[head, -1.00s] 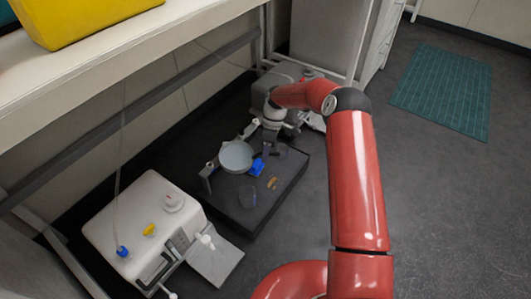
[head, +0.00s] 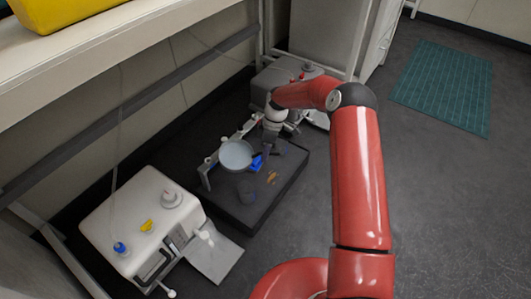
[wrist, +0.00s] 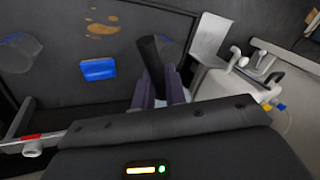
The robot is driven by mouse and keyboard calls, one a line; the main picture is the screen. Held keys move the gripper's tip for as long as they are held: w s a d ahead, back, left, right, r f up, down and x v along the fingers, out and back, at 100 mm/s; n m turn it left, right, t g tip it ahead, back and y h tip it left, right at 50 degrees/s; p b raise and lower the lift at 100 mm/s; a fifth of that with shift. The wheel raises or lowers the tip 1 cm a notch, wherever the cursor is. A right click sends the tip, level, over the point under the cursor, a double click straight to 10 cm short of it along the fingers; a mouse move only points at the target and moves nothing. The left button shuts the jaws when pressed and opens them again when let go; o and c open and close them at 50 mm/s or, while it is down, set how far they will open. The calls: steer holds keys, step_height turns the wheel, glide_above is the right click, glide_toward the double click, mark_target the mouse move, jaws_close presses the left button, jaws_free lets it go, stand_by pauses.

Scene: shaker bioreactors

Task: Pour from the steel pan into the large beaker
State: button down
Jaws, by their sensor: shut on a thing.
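The steel pan (head: 236,155) shows as a pale round disc over the left part of a low black platform (head: 285,182) in the head view. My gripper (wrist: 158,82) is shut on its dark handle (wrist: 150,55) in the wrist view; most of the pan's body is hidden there. A clear beaker (head: 246,190) stands near the platform's front, below the pan in the picture; it appears behind the handle in the wrist view (wrist: 171,46). Another clear vessel (wrist: 18,52) is at the wrist view's left edge. I cannot tell which is larger, or see any pouring.
A blue block (wrist: 98,69) and brown patches (wrist: 102,28) lie on the platform. A white machine (head: 140,225) stands at the front left, and a grey one (head: 275,80) behind. A shelf (head: 110,75) overhangs the left.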

steer(key=shift+s+d+f+t+b, duration=0.1)
steer(key=shift+s+f+t+b, duration=0.1)
steer(key=shift+f+t+b, duration=0.7)
steer(key=shift+f+y+b, duration=0.3)
steer(key=shift+f+b, duration=0.35)
steer(key=shift+f, duration=0.05)
steer(key=shift+s+d+f+n+t+y+b, duration=0.1)
steer(key=shift+s+f+n+t+y+b, duration=0.2)
steer(key=shift+f+t+b, duration=0.65)
stand_by(0.8)
steer(key=shift+s+d+f+t+y+b, duration=0.1)
steer(key=shift+s+f+t+y+b, duration=0.25)
steer(key=shift+b, duration=0.5)
steer(key=shift+d+f+t+y+b, duration=0.15)
steer(key=shift+t+b, duration=0.25)
steer(key=shift+b, duration=0.45)
steer(key=shift+s+f+t, duration=0.15)
steer(key=shift+t, duration=0.25)
steer(key=shift+s+f+n+t, duration=0.1)
steer(key=shift+f+n+t, duration=0.05)
steer(key=shift+n+t, duration=0.2)
steer(key=shift+f+t+y, duration=0.15)
steer(key=shift+t+y, duration=0.1)
steer(key=shift+y, duration=0.05)
steer(key=shift+s+d+f+t+y, duration=0.1)
steer(key=shift+s+f+t+y, duration=0.25)
steer(key=shift+t, duration=0.45)
steer(key=shift+f, duration=0.15)
